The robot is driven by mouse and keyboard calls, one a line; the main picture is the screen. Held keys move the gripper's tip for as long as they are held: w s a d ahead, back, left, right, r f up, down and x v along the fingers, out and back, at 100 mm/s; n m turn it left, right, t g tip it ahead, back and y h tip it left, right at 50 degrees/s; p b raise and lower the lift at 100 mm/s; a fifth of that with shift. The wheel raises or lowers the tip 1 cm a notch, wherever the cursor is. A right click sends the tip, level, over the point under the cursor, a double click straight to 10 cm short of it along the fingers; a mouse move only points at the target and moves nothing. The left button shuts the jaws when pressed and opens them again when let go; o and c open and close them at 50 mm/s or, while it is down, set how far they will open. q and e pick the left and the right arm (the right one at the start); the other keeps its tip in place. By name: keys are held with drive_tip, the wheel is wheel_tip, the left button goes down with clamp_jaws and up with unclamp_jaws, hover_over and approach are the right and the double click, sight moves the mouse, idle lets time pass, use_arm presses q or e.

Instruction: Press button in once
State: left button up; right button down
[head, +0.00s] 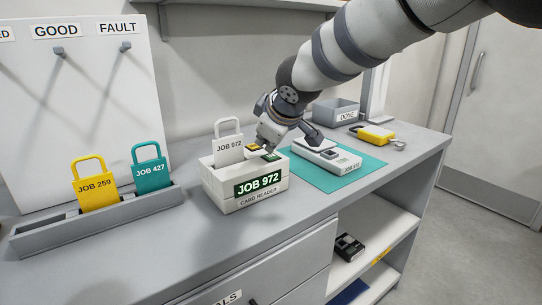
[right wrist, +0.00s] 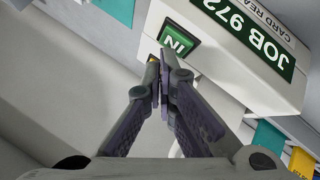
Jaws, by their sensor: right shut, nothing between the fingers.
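The card reader (head: 227,192) is a white box on the counter with a green JOB 972 display on its front. A white JOB 972 tag (head: 229,148) stands upright at its back left. The green button (head: 271,157) is on its top, beside a yellow one (head: 252,147). In the right wrist view the green button (right wrist: 178,41) is marked IN. My right gripper (head: 268,147) is shut and empty, with its fingertips just by the green button; I cannot tell if they touch it. The fingertips (right wrist: 164,75) partly hide the yellow button. My left gripper is not in view.
A white device (head: 327,157) sits on a teal mat (head: 310,175) right of the reader. A grey rack (head: 110,222) holds yellow and teal job tags. A grey DONE tray (head: 337,112) and a yellow item (head: 372,134) are at the back right. The front counter is clear.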

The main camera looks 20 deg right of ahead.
sight(268, 156)
drive_tip(key=shift+f, duration=0.5)
idle(0.8)
drive_tip(key=shift+r, duration=0.85)
drive_tip(key=shift+r, duration=2.55)
drive_tip(key=shift+f, duration=0.1)
